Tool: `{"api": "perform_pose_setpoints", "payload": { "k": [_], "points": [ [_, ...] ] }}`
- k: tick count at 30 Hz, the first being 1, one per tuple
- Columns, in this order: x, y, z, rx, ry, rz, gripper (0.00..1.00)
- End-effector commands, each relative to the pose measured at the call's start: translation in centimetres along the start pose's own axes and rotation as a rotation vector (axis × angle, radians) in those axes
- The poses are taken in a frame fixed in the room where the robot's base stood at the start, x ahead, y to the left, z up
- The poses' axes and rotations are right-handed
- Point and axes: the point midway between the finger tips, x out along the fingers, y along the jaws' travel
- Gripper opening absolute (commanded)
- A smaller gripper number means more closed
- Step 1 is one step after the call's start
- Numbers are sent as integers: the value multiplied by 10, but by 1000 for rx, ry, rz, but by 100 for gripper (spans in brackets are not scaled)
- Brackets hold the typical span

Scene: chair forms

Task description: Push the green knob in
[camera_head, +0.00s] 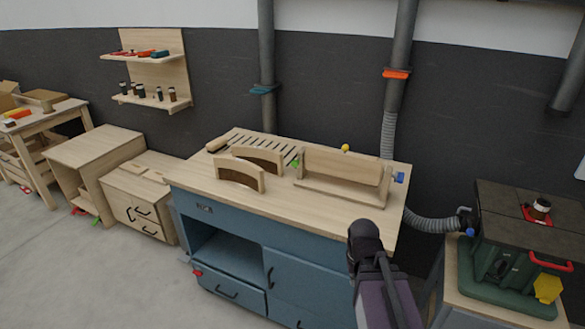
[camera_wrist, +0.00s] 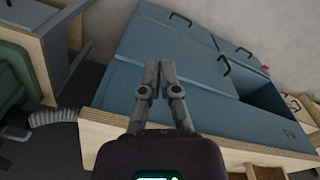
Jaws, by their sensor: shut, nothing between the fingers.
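A small green knob (camera_head: 295,163) shows in the head view at the left end of the wooden fixture (camera_head: 340,170) on the workbench top. A yellow knob (camera_head: 345,147) is behind the fixture and a blue knob (camera_head: 399,177) is at its right end. My gripper (camera_wrist: 160,66) is shut and empty in the wrist view, with its fingers together in front of the blue cabinet (camera_wrist: 190,85). My dark arm is at the bench's front right in the head view, well apart from the green knob. The knob does not show in the wrist view.
Two curved wooden forms (camera_head: 240,174) stand left of the fixture, near a slatted rack (camera_head: 262,142). A grey hose (camera_head: 430,222) runs from the right side of the bench to a green machine (camera_head: 500,275).

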Motion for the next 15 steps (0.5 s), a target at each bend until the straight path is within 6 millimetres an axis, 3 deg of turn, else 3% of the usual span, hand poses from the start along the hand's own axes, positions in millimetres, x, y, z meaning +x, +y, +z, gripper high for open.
{"api": "perform_pose_setpoints", "payload": {
  "k": [8, 15],
  "points": [
    [10, 6, -38, -202, 62, 159, 0],
    [10, 6, -91, -504, 118, 398, 0]
  ]
}}
